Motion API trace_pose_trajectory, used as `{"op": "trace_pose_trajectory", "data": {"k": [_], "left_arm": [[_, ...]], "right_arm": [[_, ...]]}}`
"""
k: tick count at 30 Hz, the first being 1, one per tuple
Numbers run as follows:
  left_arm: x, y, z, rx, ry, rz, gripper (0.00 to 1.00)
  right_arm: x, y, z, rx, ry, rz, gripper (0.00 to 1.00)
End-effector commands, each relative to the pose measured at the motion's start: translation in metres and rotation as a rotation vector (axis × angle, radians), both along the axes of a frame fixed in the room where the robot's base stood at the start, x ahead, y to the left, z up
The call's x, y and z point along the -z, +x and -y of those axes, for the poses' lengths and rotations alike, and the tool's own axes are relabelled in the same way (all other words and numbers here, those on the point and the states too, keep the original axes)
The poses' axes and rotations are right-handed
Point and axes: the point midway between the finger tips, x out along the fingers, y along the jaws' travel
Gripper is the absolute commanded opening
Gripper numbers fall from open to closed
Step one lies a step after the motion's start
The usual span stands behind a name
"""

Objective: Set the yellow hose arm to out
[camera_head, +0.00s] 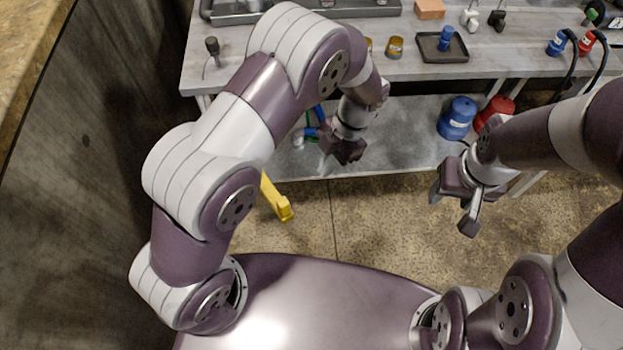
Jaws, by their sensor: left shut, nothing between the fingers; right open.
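The yellow hose arm (276,198) shows low at the left, over the floor in front of the bench. Its near end is in view and its far end is hidden behind my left arm. My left gripper (326,172) points down in front of the bench's lower shelf, to the right of the yellow arm and apart from it. It is shut and empty. My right gripper (452,214) is open and empty, over the floor in front of the bench at the right.
The bench top (290,50) carries a black tray (430,55) with a blue part, an orange block (430,9) and small fittings. A blue canister (457,118) and a red canister (494,110) stand on the lower shelf. A dark wall (85,140) closes the left.

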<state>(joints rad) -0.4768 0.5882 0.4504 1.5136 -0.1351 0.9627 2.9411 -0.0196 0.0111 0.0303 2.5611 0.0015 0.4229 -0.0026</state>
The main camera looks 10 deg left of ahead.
Motion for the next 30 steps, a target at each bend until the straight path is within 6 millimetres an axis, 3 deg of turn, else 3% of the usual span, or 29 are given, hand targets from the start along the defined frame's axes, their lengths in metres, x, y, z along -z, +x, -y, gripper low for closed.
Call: {"op": "trace_pose_trajectory", "data": {"k": [4,14,21,30], "left_arm": [[0.033,-0.006,-0.006,-0.003,-0.001,0.002,0.00],[0.088,-0.025,-0.025,-0.002,0.000,-0.002,0.00],[0.088,-0.048,-0.048,-0.001,-0.002,0.002,0.00],[0.090,-0.054,-0.054,0.000,-0.004,0.004,0.00]], "right_arm": [[0.034,0.000,-0.001,-0.001,0.000,-0.001,0.52],[0.029,0.000,-0.001,-0.001,0.001,0.001,0.52],[0.019,0.000,-0.001,-0.001,0.002,0.002,0.52],[0.019,0.000,-0.001,-0.001,0.002,0.002,0.52]]}}
